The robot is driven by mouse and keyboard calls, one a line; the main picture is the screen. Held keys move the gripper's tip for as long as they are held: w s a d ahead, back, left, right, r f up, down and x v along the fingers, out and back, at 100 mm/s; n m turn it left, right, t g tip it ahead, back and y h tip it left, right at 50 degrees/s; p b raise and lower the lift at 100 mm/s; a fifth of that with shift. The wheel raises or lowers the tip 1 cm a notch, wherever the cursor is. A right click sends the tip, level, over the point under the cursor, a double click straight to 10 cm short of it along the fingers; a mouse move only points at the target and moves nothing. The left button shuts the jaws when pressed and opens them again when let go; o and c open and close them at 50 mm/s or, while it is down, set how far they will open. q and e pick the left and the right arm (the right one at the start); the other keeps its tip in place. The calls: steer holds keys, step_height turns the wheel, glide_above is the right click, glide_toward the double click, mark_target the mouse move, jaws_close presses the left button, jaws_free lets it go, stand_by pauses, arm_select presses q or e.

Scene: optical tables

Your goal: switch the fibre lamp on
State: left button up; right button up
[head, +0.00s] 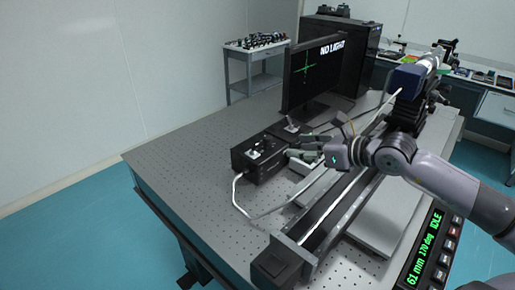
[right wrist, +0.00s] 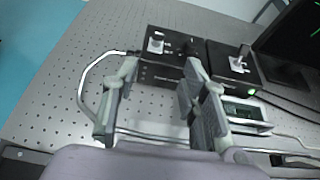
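Two black boxes with upright toggle levers stand side by side on the optical table: a near box (head: 258,160) with a pale cable at its left, and a far box (head: 290,131). In the right wrist view they are the left box (right wrist: 165,72) and the right box (right wrist: 225,62), which shows a small green light. I cannot tell by label which is the fibre lamp. My right gripper (head: 304,143) is open and empty, just right of the boxes; its fingers (right wrist: 161,66) are spread before the left box. My left gripper is not in view.
A monitor (head: 322,65) reads "NO LIGHT" beside a green cross. A long dark rail (head: 340,212) runs along the table under my right arm. A display panel (head: 430,250) reads "61 mm 170 deg IDLE". The table's left part (head: 185,160) is clear.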

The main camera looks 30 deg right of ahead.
steer(key=w, duration=0.1)
glide_toward(258, 145)
steer(key=p+x, duration=0.3)
steer(key=x, duration=0.6)
steer(key=shift+w, duration=0.4)
steer(key=shift+w+a+f, duration=0.2)
steer(key=shift+w+f, duration=0.1)
steer(key=shift+w, duration=0.1)
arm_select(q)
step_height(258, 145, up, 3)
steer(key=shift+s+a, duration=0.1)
arm_select(e)
steer(key=shift+c, duration=0.5)
jaws_close()
